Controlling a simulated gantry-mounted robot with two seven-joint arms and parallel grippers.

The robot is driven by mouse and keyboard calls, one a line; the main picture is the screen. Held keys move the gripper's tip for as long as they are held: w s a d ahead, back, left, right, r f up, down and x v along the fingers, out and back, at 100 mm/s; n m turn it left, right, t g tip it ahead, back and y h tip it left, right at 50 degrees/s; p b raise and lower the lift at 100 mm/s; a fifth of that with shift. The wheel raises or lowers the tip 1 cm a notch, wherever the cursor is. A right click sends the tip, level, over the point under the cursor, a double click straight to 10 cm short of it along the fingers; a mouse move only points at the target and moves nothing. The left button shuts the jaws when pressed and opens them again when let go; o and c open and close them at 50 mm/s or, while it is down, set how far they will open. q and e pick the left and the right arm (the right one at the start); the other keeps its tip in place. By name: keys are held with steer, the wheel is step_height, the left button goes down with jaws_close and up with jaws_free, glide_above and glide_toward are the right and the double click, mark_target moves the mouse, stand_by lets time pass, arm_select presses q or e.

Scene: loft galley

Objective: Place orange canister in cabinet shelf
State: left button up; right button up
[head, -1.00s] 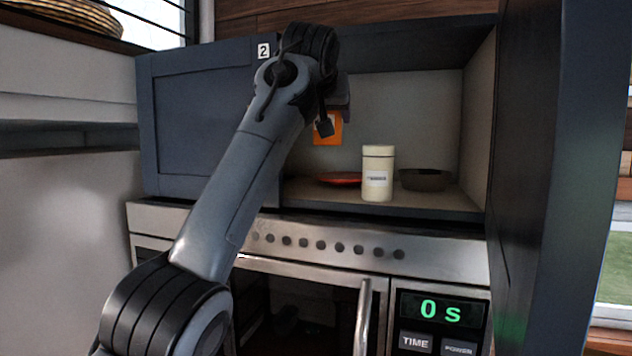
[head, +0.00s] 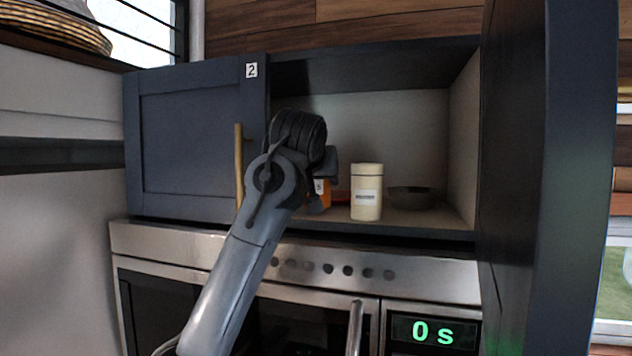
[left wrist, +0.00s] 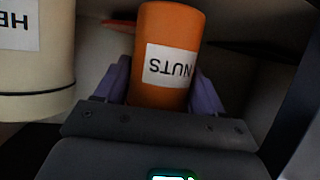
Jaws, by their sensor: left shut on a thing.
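The orange canister (left wrist: 163,60) with a white label reading NUTS stands between the two fingers of my left gripper (left wrist: 158,90) in the left wrist view. The gripper is shut on it. In the head view the orange canister (head: 319,196) is mostly hidden behind my left gripper (head: 322,180). It is at the front of the open cabinet shelf (head: 425,222), low near the shelf floor; I cannot tell whether it touches the shelf. My right gripper is not in view.
A cream canister (head: 366,192) stands on the shelf just right of the orange one. A dark bowl (head: 414,198) sits further right. A red dish (head: 341,198) lies behind. The left cabinet door (head: 185,140) is closed; the right door (head: 545,170) stands open.

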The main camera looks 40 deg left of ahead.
arm_select(q)
steer(key=shift+f, duration=0.45)
steer(key=shift+f, duration=0.15)
steer(key=shift+f, duration=0.15)
steer(key=o, duration=1.2)
